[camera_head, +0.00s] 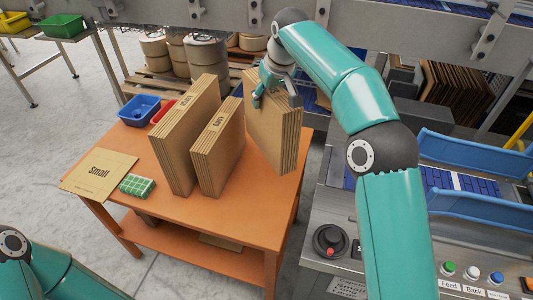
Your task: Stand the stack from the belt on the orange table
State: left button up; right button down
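The orange table (240,226) stands left of the machine. My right gripper (268,92) holds a stack of flat brown cardboard (272,130) by its top edge. The held stack is upright over the table's right rear corner; I cannot tell whether its bottom touches the tabletop. Two other upright stacks stand on the table: a large stack (187,135) and a smaller stack (219,148) beside it, left of the held one. The belt (460,183) at the right shows blue slats between blue rails. My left arm shows at the lower left, its gripper out of view.
A flat sheet marked Small (98,175), a green-and-white block (137,185), a blue bin (139,110) and a red bin (161,111) occupy the table's left side. The control panel (475,280) with buttons is at the lower right. The table's front strip is clear.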

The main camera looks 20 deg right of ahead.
aim_at(277, 122)
notch_tip(277, 122, down, 12)
jog(key=shift+r+b, duration=0.25)
jog(key=shift+b, duration=0.35)
jog(key=shift+w+f, duration=0.15)
jog(key=shift+f, duration=2.3)
jog(key=shift+c, duration=1.6)
grip_release()
jog(key=b+v, duration=0.1)
jog(key=v, duration=1.1)
